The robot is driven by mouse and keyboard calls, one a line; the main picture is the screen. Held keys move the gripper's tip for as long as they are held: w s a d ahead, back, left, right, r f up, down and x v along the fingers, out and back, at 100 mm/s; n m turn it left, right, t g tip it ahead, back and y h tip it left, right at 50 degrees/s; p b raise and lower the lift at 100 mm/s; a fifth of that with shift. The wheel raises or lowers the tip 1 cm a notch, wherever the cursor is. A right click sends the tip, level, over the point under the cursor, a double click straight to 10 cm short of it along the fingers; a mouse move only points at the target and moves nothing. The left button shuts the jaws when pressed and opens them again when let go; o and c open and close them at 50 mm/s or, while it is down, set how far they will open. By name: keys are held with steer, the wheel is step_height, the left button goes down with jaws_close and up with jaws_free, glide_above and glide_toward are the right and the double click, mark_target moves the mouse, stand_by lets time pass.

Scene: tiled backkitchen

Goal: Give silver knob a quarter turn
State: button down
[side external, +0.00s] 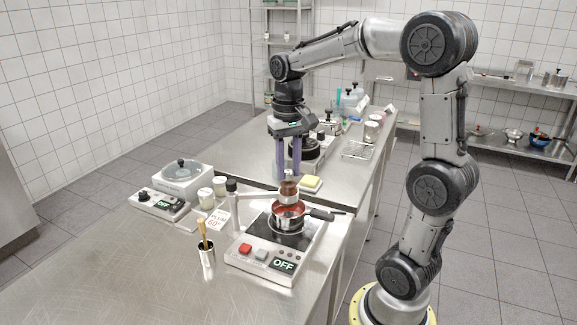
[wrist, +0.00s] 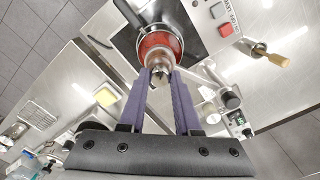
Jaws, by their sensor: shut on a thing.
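My gripper (side external: 289,175), with two purple fingers, points straight down from above. In the wrist view the tips of my gripper (wrist: 162,73) lie on either side of the knob and are shut on it. The fingertips hide part of the knob, and its turn angle cannot be read. The pot stands on a hot plate (side external: 262,262) whose display reads OFF.
A grey post (side external: 233,203) carries the side arm. A brush in a metal cup (side external: 207,258), white jars (side external: 206,198), another device (side external: 183,177) and a yellow sponge (side external: 311,183) stand nearby. The pot's black handle (side external: 322,214) sticks out right. The front-left worktop is clear.

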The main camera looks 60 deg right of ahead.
mark_target(288, 171)
steer(key=shift+m, duration=0.6)
steer(key=shift+r, duration=0.1)
steer(key=c, duration=0.6)
jaws_free()
step_height(288, 171, up, 14)
stand_by(0.4)
